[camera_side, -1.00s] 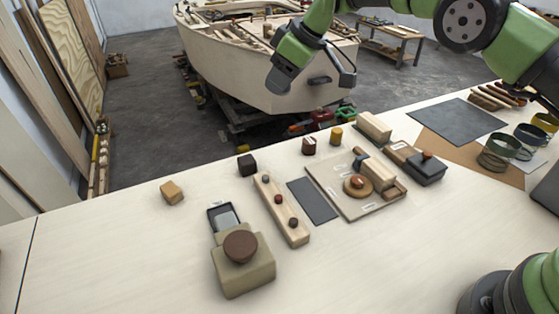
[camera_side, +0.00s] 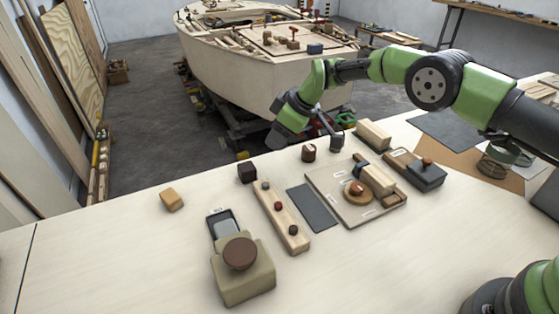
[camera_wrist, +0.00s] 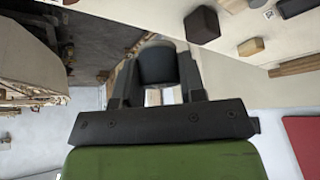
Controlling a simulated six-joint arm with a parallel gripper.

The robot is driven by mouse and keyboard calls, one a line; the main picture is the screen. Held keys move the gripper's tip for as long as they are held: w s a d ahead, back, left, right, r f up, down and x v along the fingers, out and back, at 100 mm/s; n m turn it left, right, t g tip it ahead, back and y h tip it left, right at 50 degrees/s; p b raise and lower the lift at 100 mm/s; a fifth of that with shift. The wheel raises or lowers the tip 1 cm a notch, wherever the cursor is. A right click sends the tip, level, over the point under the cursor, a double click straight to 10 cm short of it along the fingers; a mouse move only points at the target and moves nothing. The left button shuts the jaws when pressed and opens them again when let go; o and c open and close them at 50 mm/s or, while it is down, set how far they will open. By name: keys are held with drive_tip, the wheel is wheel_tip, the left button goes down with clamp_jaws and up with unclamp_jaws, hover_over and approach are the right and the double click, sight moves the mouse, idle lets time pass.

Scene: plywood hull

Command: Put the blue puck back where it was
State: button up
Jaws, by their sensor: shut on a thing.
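My gripper (camera_side: 281,138) hangs in the air around the far table edge, left of a dark red cylinder (camera_side: 309,153). In the wrist view its jaws (camera_wrist: 157,78) are shut on a dark, rounded, slate-coloured piece (camera_wrist: 157,63). Its colour is too dark to name as blue for certain, and the side view does not show it clearly. I see no other blue puck. A flat board (camera_side: 338,204) carries a round wooden disc (camera_side: 358,200) with a red-brown knob and a wooden block (camera_side: 378,179).
A dark grey mat (camera_side: 312,208), a strip with three knobs (camera_side: 281,214), an olive box (camera_side: 246,278) with a brown top, a black cube (camera_side: 247,172) and an orange block (camera_side: 171,199) stand on the table. The front left is clear.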

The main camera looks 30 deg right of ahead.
sight(272, 167)
drive_tip(key=shift+f, duration=3.15)
drive_tip(key=o, duration=1)
drive_tip(key=shift+c, duration=0.2)
drive_tip(key=shift+r, duration=0.2)
drive_tip(key=shift+s+d+r, duration=0.1)
drive_tip(key=shift+d+r, duration=0.05)
drive_tip(key=shift+r, duration=0.2)
drive_tip(key=shift+v, duration=3.25)
